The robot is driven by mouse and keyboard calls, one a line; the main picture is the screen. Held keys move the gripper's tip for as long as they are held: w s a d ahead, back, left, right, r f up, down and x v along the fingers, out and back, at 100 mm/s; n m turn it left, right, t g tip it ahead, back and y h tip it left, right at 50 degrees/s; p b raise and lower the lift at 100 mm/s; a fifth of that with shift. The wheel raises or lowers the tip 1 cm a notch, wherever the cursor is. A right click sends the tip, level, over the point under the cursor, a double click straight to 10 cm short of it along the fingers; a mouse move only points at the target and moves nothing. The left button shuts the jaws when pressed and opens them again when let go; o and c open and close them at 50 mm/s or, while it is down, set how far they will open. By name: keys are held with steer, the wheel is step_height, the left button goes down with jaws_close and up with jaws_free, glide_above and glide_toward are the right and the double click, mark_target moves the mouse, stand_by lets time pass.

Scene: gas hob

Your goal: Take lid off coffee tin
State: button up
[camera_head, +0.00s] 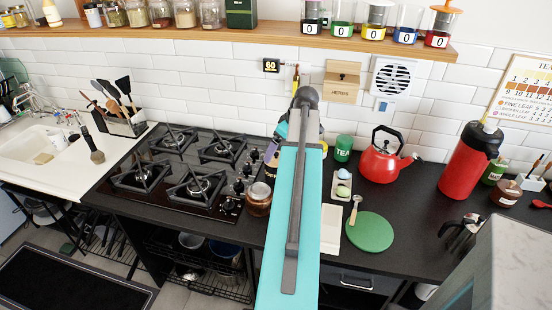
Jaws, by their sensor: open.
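My arm reaches up the middle of the view and bends down near the wall. My gripper (279,140) shows only as a small dark part at the left of the arm; it is open, and its fingertips are mostly hidden. A dark item with a tan part (271,167) stands just below it, partly covered by the arm; I cannot tell whether it is the coffee tin. No tin with a readable coffee label shows. A green tin marked TEA (343,148) stands right of the arm.
A gas hob (186,168) and a brown glass jar (258,199) are to the left. A red kettle (383,157), a green round board (369,231) and a red flask (466,165) are to the right. A shelf (270,36) with jars runs above.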

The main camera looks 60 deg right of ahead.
mark_target(278, 153)
steer(key=shift+p+x, duration=0.4)
steer(key=shift+x, duration=1.3)
steer(key=shift+s, duration=0.1)
steer(key=c, duration=1.2)
steer(key=shift+o, duration=0.2)
steer(key=shift+d+r, duration=0.1)
